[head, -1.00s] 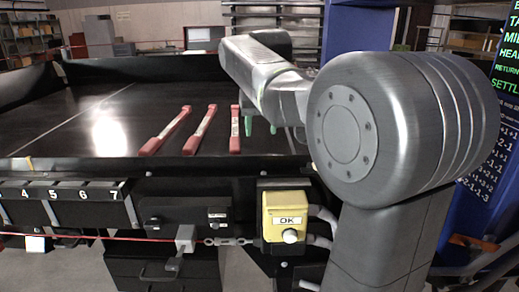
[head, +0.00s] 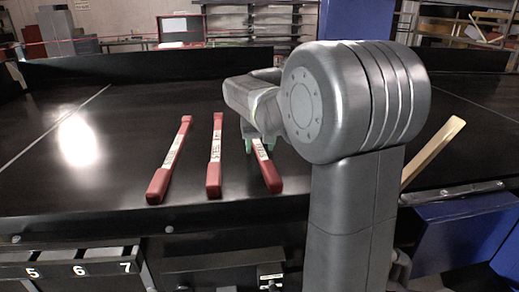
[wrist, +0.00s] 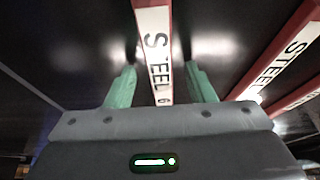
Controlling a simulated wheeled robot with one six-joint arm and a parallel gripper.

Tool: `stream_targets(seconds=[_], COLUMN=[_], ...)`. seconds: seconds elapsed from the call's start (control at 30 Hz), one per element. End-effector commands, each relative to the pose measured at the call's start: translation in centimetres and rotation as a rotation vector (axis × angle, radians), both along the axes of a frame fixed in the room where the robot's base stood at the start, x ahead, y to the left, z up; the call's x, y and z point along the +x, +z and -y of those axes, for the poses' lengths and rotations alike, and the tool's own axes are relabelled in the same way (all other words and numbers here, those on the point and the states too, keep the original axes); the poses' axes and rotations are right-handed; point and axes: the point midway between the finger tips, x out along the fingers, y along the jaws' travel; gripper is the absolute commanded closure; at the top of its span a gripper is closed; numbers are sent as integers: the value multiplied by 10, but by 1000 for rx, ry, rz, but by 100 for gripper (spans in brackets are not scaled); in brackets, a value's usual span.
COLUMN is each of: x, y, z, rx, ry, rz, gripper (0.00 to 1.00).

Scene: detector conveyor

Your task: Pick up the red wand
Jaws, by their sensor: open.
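Three red wands with white labels lie side by side on the black conveyor top: a left one (head: 170,160), a middle one (head: 215,155) and a right one (head: 267,174). My gripper (head: 257,147) is over the right wand, whose far part is hidden behind my arm. In the wrist view, this wand (wrist: 154,50), labelled STEEL, runs between the two green fingertips of my gripper (wrist: 161,78). The fingers are open, with a gap on each side of the wand. Whether the fingertips touch the belt, I cannot tell.
The other wands (wrist: 290,62) lie close by on the right in the wrist view. A pale wooden strip (head: 434,150) is at the right of the conveyor. Numbered bins (head: 80,270) are below the front edge. The belt's left side is clear.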

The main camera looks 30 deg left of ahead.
Motion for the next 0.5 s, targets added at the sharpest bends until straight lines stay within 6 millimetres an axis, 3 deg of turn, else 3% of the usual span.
stream_targets(seconds=[0.07,0.3,0.5], x=[0,0,0], y=[0,0,1], z=[0,0,0], rx=[0,-1,0], ry=[0,0,0], rz=[0,-1,0], gripper=[51,98,100])
